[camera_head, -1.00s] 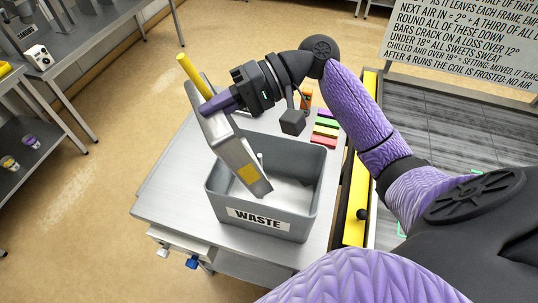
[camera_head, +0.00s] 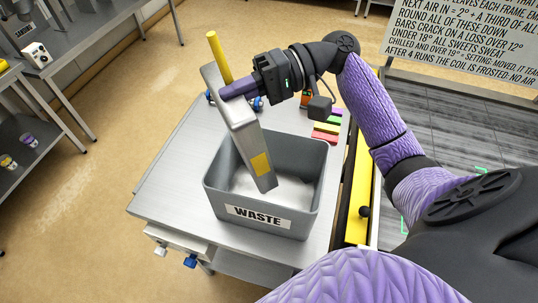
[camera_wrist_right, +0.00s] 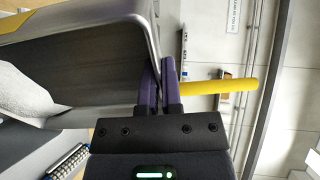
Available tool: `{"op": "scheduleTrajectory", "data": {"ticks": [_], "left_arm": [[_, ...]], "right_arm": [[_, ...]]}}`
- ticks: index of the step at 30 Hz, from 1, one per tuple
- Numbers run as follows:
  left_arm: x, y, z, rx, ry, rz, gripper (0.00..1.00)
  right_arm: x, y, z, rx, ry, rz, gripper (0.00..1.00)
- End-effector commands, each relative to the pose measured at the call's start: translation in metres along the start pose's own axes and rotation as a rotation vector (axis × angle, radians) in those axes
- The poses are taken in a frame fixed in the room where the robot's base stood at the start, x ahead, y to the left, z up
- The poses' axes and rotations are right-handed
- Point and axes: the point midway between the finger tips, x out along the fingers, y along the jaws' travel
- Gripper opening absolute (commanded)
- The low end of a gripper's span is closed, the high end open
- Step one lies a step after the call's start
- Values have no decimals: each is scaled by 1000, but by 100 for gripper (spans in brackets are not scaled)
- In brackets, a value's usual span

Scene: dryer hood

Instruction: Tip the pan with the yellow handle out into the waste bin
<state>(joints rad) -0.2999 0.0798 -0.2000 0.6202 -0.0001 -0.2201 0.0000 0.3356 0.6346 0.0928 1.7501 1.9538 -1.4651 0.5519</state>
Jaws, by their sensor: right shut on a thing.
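The steel pan (camera_head: 243,132) is tipped steeply on its side, its lower end inside the mouth of the grey waste bin (camera_head: 262,223). It has a yellow patch near that low end. Its yellow handle (camera_head: 220,58) sticks up at the top left and also shows in the wrist view (camera_wrist_right: 222,87). My right gripper (camera_head: 230,92) is shut on the pan at its handle end; its purple fingers (camera_wrist_right: 159,82) show close together in the wrist view. White matter (camera_head: 285,188) lies in the bin. The pan's inside is mostly hidden in the head view. My left gripper is out of view.
The bin stands on a steel table (camera_head: 165,190). Coloured blocks (camera_head: 327,130) lie behind the bin, and a blue item (camera_head: 257,103) shows beyond the pan. A yellow-edged unit (camera_head: 357,200) with a black knob borders the table at right. Shelving stands far left.

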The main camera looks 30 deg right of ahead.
Motion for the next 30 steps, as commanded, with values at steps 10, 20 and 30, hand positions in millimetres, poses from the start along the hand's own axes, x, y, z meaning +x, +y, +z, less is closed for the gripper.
{"op": "scheduleTrajectory", "data": {"ticks": [10,20,30], "left_arm": [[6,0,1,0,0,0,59],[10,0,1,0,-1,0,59],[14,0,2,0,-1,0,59]], "right_arm": [[-9,2,-1,3,0,-39,0],[-17,2,-1,5,1,-75,0],[-24,2,-2,8,0,-112,0]]}}
